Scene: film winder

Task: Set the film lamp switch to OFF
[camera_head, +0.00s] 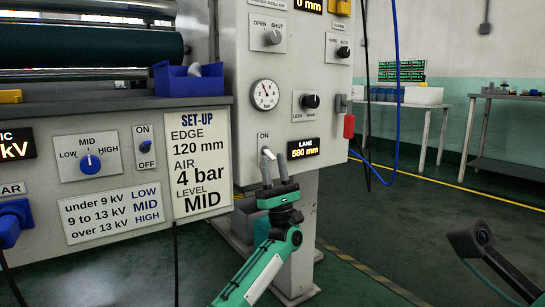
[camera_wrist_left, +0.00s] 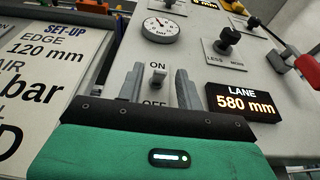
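A toggle switch marked ON and OFF (camera_wrist_left: 157,76) is on the grey machine front, left of the LANE display; no film lamp name is readable on it. In the head view my left gripper (camera_head: 275,172) reaches up to this switch from below. In the left wrist view the two grey fingers of my left gripper (camera_wrist_left: 158,88) stand apart, one on each side of the switch, with the lever between them. The lever looks tipped up towards ON. Whether a finger touches it I cannot tell. Another ON/OFF switch (camera_head: 145,147) is on the left panel.
The LANE display (camera_head: 303,148) reads 580 mm, right of the switch. A gauge (camera_head: 264,95) and a LESS/MORE knob (camera_head: 311,101) are above. A red-handled part (camera_head: 349,126) and hanging cables are to the right. A dark jointed part (camera_head: 480,240) shows at lower right.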

